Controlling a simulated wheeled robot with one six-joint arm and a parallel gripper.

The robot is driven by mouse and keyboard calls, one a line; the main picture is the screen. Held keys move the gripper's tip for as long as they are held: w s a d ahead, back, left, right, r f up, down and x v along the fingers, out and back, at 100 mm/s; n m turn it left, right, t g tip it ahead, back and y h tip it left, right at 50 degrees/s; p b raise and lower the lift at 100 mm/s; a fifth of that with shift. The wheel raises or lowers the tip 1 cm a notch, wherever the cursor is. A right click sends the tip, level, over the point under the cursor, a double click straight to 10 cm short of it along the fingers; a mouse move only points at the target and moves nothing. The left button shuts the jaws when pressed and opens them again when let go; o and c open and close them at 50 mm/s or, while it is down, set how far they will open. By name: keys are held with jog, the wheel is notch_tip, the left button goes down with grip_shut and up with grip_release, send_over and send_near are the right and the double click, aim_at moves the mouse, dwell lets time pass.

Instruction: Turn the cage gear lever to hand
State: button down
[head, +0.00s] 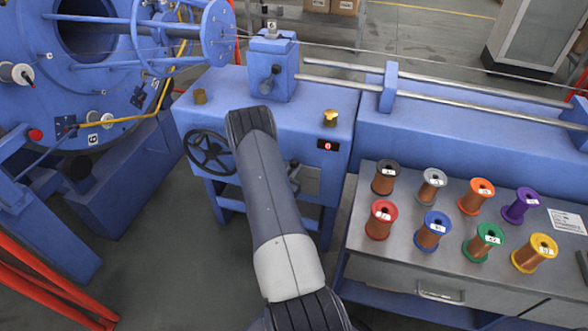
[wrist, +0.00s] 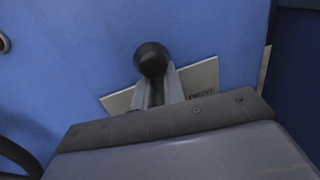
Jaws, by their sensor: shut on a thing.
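The cage gear lever is a dark lever with a round black knob (wrist: 151,59), on the blue machine front in the wrist view. A pale label plate (wrist: 203,78) sits behind it, with partly hidden lettering that seems to read DRIVE. My gripper (wrist: 157,86) is shut on the lever, its two grey fingers on either side of the shaft just below the knob. The lower lever and part of the plate are hidden by my gripper. In the head view my arm covers most of this spot, and I cannot make out the lever's setting.
A black handwheel (head: 209,151) is left of my arm. A bench (head: 385,251) with several wire spools stands further right. Another lever (head: 268,80) is on the upper block.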

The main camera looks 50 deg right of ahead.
aim_at(288, 159)
jog(key=shift+w+r, duration=0.15)
jog(key=shift+w, duration=0.05)
jog(key=w+n+b, duration=0.1)
jog(key=w+a+n+b, duration=0.1)
jog(key=b, duration=0.1)
jog(key=w+n+b, duration=0.1)
jog(key=b, duration=0.1)
jog(key=shift+w+a+f+n+h, duration=0.2)
jog(key=shift+a+f+n+h, duration=0.1)
jog(key=shift+a+f+n, duration=0.1)
jog(key=shift+w+a+f+n+t+b, duration=0.25)
jog(key=shift+w+a+n+t+b, duration=0.1)
jog(key=shift+w+n+b, duration=0.45)
jog(key=shift+w+a+f+n+t+b, duration=0.2)
jog(key=shift+w+a+n+t+b, duration=0.25)
jog(key=shift+n+b, duration=0.5)
jog(key=shift+w+d, duration=0.1)
jog(key=c, duration=1.6)
grip_release()
jog(key=shift+f, duration=0.15)
